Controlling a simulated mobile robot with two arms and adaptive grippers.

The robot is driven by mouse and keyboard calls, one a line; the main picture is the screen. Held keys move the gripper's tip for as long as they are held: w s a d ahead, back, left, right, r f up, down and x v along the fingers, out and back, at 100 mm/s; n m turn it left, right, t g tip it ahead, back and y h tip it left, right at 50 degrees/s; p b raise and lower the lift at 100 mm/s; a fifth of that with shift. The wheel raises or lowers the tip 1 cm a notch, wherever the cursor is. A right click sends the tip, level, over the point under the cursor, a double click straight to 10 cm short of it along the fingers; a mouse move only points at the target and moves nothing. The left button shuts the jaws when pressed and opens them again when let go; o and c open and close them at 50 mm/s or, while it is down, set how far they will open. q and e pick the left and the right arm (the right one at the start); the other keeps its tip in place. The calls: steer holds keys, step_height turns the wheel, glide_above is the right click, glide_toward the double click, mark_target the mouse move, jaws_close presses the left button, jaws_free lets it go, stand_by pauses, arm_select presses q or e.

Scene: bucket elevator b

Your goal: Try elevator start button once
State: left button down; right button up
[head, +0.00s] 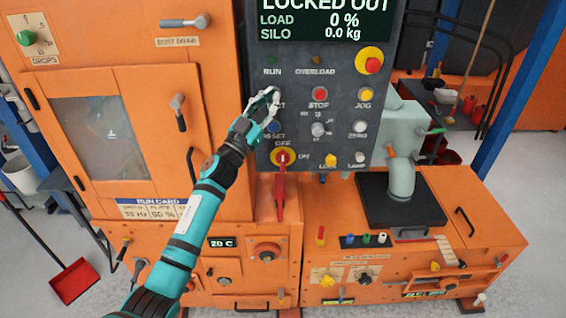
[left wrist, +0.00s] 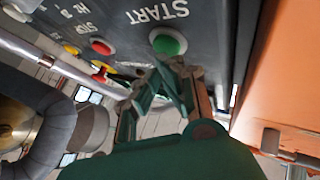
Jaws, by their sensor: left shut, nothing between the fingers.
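The green START button (left wrist: 168,42) shows in the left wrist view, under its white label on the dark control panel (head: 345,100). In the head view my left gripper (head: 272,97) covers the button and part of its label. The gripper is shut and empty, its fingertips (left wrist: 178,78) just below the button in the wrist view; I cannot tell whether they touch it. The display (head: 325,20) reads LOCKED OUT, load 0 %, silo 0.0 kg. The RUN lamp (head: 272,60) looks dark. My right gripper is not in view.
The red STOP button (head: 320,94) and yellow JOG button (head: 365,95) sit right of the gripper. A red emergency button (head: 373,65) is above. Below, a red rotary handle (head: 283,158) sits by OFF, with something red hanging under it. Orange cabinets (head: 150,90) stand around.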

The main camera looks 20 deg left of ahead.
arm_select(q)
steer(key=s+d+p, duration=0.1)
steer(key=s+p, duration=0.2)
steer(key=s, duration=0.2)
steer(key=shift+s+d, duration=0.35)
steer(key=shift+s, duration=0.05)
stand_by(0.6)
